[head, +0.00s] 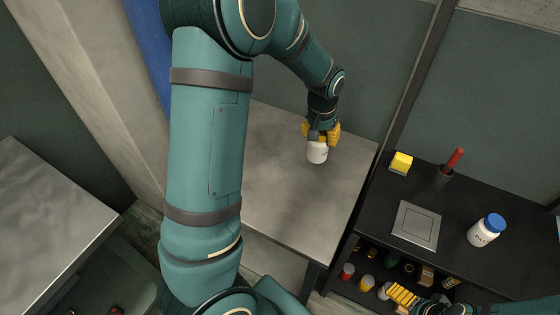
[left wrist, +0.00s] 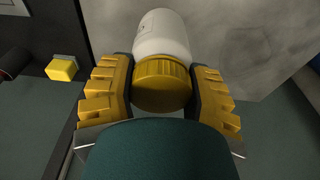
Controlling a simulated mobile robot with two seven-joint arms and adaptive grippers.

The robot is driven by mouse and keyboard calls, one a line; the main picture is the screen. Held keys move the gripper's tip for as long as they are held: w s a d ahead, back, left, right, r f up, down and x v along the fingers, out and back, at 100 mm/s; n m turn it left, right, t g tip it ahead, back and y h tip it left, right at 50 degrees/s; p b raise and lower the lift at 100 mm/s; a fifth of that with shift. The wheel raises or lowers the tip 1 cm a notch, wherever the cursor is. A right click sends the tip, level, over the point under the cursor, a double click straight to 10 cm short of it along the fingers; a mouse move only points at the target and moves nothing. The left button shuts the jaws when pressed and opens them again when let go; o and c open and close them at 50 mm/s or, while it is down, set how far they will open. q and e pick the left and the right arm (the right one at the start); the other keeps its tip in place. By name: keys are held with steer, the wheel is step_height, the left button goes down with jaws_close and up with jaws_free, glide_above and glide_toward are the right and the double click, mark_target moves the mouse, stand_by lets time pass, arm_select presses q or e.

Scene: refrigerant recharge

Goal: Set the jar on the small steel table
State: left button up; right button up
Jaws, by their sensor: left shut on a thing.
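My left gripper (head: 321,133) is shut on a white jar (head: 317,152) over the steel table (head: 285,205) in the middle of the head view. In the left wrist view, the yellow lid (left wrist: 162,84) of the jar sits between the two yellow-padded fingers, and its white body (left wrist: 162,33) points away from the gripper. I cannot tell whether the jar's base touches the tabletop. My right gripper (head: 403,296) is low at the right in the head view, by the front of the black bench; its finger opening is not clear.
Another steel table (head: 45,225) is at the left.

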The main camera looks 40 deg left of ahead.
mark_target(315, 157)
arm_select(q)
steer(key=shift+w+a+f, duration=0.1)
steer(key=shift+a+f, duration=0.1)
steer(key=shift+a, duration=0.15)
step_height(315, 157, down, 9)
steer(key=shift+f+b, duration=0.1)
steer(key=shift+b, duration=0.6)
steer(key=shift+f, duration=0.1)
steer(key=o, duration=1.3)
steer(key=shift+c, duration=0.2)
